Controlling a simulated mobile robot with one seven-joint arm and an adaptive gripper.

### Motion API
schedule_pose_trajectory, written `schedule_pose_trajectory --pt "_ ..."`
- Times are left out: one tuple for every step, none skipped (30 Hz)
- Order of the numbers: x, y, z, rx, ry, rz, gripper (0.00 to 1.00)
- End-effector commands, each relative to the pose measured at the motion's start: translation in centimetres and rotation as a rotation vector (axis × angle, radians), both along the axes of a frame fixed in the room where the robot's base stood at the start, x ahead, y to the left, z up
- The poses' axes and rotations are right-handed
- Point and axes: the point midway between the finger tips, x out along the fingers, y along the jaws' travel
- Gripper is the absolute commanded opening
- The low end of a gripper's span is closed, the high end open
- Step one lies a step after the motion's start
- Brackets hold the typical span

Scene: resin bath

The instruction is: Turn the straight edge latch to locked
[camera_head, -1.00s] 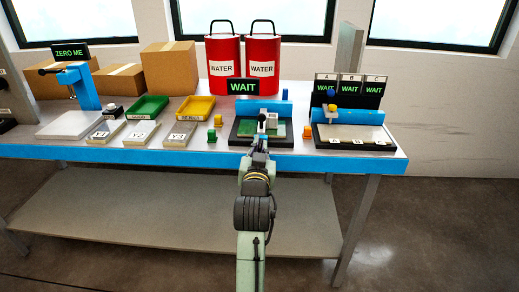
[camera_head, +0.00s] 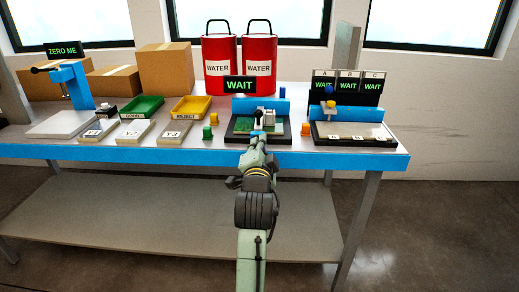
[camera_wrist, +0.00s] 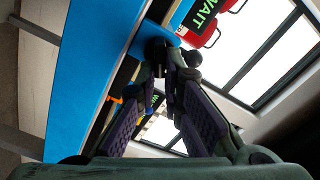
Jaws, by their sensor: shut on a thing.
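The fixture (camera_head: 233,137) under the central WAIT sign holds a green board (camera_head: 243,124) and a small grey block with a black knob (camera_head: 258,112). I take this knobbed part to be the latch, but its lock position is too small to tell. My gripper (camera_head: 257,136) is at the fixture's front edge, below the knob in the head view. In the wrist view my gripper's fingers (camera_wrist: 160,68) converge on a dark round-ended part (camera_wrist: 155,48), with a second dark ball (camera_wrist: 192,58) beside it. The fingertips partly hide the held part.
The WAIT sign (camera_head: 240,84) stands behind the fixture. The A, B, C station (camera_head: 350,115) is to the right, trays (camera_head: 190,108) to the left. Red water cans (camera_head: 222,65) stand behind.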

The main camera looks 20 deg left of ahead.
Motion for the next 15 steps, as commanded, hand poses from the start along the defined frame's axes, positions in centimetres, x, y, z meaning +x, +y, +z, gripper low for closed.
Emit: schedule_pose_trajectory --pt "0.0 -0.03 -0.26 0.043 0.011 0.0 0.0" --pt "0.0 -0.05 -0.3 0.07 0.019 0.0 0.0" --pt "0.01 -0.06 -0.34 0.105 0.029 0.0 0.0" --pt "0.01 -0.07 -0.38 0.131 0.037 0.0 0.0" --pt "0.01 -0.08 -0.42 0.156 0.044 0.0 0.0" --pt "0.02 -0.09 -0.46 0.19 0.054 0.0 0.0" --pt "0.02 -0.1 -0.47 0.215 0.061 0.0 0.0" --pt "0.02 -0.11 -0.49 0.239 0.068 0.0 0.0" --pt "0.02 -0.1 -0.52 0.269 0.076 0.0 0.0" --pt "0.02 -0.1 -0.54 0.29 0.083 0.0 0.0" --pt "0.02 -0.1 -0.55 0.312 0.089 0.0 0.0" --pt "0.02 -0.11 -0.58 0.337 0.097 0.001 0.0" --pt "0.02 -0.12 -0.6 0.356 0.102 0.001 0.0" --pt "0.03 -0.13 -0.62 0.373 0.106 0.0 0.0" --pt "0.03 -0.14 -0.64 0.395 0.113 0.0 0.0"
